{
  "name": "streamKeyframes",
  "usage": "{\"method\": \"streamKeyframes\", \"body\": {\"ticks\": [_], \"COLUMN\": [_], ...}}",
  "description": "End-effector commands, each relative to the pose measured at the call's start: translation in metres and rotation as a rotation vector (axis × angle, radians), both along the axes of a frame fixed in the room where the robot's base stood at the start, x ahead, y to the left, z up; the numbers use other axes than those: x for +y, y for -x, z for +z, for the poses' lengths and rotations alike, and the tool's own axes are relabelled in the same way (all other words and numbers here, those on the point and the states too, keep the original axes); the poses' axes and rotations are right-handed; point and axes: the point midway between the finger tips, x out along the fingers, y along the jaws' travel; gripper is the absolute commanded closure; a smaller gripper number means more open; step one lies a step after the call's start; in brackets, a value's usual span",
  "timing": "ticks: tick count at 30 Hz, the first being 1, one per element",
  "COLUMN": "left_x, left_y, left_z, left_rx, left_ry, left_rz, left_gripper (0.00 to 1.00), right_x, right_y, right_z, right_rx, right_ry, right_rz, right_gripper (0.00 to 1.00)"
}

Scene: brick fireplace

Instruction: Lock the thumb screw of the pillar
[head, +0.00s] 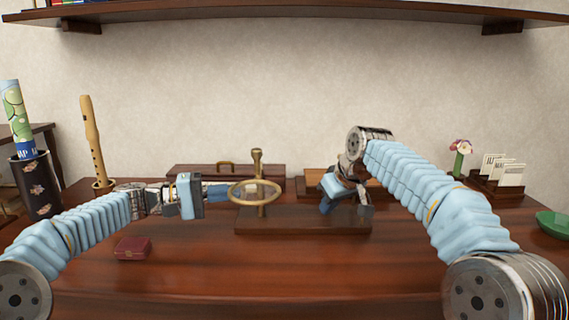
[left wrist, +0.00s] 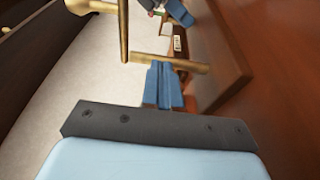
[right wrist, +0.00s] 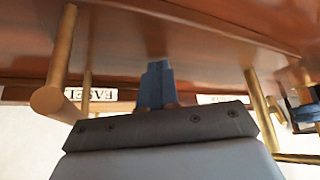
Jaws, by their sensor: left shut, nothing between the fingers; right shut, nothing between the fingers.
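A brass pillar (head: 257,160) with a large brass ring (head: 232,188) stands upright on a dark wooden base (head: 290,222) in the middle of the desk. My left gripper (head: 228,191) is shut and empty at the left of the ring. In the left wrist view its fingers (left wrist: 161,66) end close to a brass rod (left wrist: 190,65); contact cannot be told. My right gripper (head: 326,206) is shut and empty over the base's right part. In the right wrist view its fingers (right wrist: 156,66) point between brass rods (right wrist: 62,60). I cannot make out the thumb screw for certain.
A small red box (head: 132,248) lies front left. A wooden recorder (head: 91,140) and a dark holder (head: 35,185) stand left. A long case (head: 200,171) lies behind the pillar. A card rack (head: 497,187) and green dish (head: 553,224) are right. The front desk is mostly clear.

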Motion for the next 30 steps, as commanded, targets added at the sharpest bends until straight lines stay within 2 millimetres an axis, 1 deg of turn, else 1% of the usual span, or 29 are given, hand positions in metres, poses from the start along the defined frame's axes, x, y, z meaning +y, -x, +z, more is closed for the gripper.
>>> {"method": "streamKeyframes", "body": {"ticks": [1, 16, 30], "left_x": [0.0, 0.0, 0.0], "left_y": [0.0, 0.001, 0.003], "left_z": [-0.001, -0.003, -0.016], "left_rx": [0.0, 0.001, 0.002], "left_ry": [0.0, 0.0, 0.0], "left_rz": [0.0, -0.001, 0.0], "left_gripper": [1.0, 1.0, 1.0], "right_x": [0.002, 0.002, 0.002], "right_y": [0.0, 0.0, 0.0], "right_z": [-0.007, -0.007, -0.007], "right_rx": [0.013, 0.013, 0.014], "right_ry": [0.004, 0.003, 0.004], "right_rz": [0.003, 0.003, 0.003], "right_gripper": [1.0, 1.0, 1.0]}}
